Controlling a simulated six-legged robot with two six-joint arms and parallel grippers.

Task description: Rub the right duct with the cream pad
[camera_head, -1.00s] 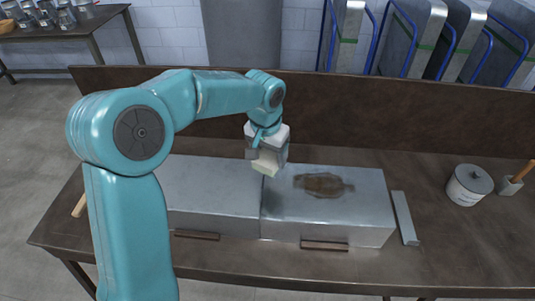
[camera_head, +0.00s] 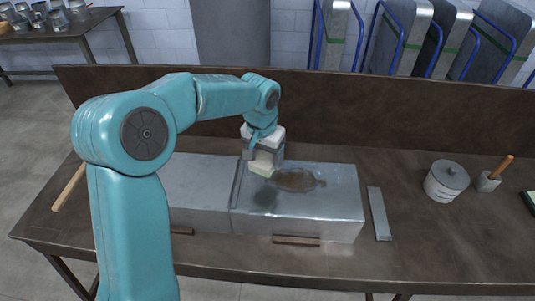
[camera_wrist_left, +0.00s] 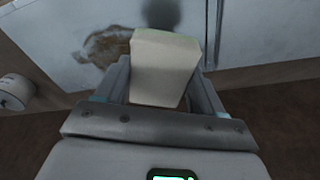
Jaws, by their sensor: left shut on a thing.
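My left gripper (camera_head: 264,158) is shut on the cream pad (camera_head: 262,169), which sticks out below the fingers. In the left wrist view the cream pad (camera_wrist_left: 164,68) sits between the two fingers. The right duct (camera_head: 335,208) is a grey metal box on the bench with a brown stain (camera_head: 299,181) on its top. The pad is over the left back part of this duct's top, just left of the stain. A dark shadow lies on the top below it, and the pad appears apart from the surface. My right gripper is not in view.
The left duct (camera_head: 195,185) stands against the right one, partly behind my arm. A metal bar (camera_head: 379,214), a lidded white pot (camera_head: 446,182) and a small holder with a wooden handle (camera_head: 489,181) are to the right. A low board (camera_head: 400,110) runs along the bench's back.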

